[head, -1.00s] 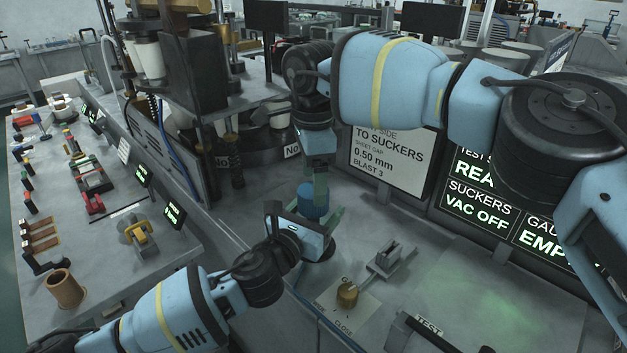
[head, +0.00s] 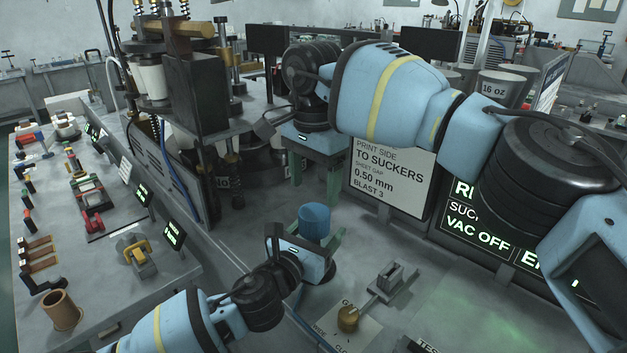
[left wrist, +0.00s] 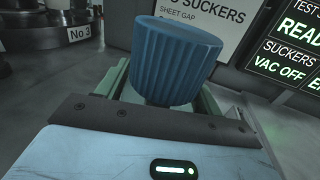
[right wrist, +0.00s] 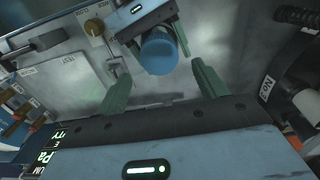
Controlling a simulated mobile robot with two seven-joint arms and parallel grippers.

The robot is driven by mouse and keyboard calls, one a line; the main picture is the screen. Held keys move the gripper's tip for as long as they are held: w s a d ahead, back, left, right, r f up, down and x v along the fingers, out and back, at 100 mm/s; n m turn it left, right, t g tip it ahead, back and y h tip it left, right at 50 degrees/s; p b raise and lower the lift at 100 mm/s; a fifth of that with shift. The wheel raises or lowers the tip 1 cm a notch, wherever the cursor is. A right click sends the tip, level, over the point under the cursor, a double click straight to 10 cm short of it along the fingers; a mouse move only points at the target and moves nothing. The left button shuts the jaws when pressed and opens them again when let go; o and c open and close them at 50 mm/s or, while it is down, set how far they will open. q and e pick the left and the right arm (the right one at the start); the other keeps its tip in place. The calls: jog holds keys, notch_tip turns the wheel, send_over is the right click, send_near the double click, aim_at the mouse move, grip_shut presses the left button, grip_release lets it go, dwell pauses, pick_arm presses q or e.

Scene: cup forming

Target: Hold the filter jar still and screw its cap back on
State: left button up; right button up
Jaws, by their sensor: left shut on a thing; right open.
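The ribbed blue cap (head: 314,221) sits on top of the filter jar, upright. It fills the middle of the left wrist view (left wrist: 178,62), and the right wrist view shows it from above (right wrist: 158,52). My left gripper (head: 318,250) is shut on the jar below the cap. The jar's body is mostly hidden by the fingers and cap. I cannot tell how tightly the cap is seated. My right gripper (right wrist: 160,88) is open and empty, apart from the cap; in the head view it is above and behind it.
A brass knob (head: 348,318) and a small grey lever block (head: 390,280) are on the bench right of the jar. A sign (head: 392,180) and a dark display (head: 475,225) stand behind. The cup machine (head: 195,85) rises at the left.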

aim_at(313, 212)
jog(key=shift+f, duration=4)
jog(key=shift+c, duration=0.3)
jog(key=c, duration=0.9)
jog(key=m, duration=0.6)
jog(key=shift+m, duration=0.3)
jog(key=o, duration=0.9)
jog(key=shift+o, duration=0.7)
jog(key=shift+s, duration=0.1)
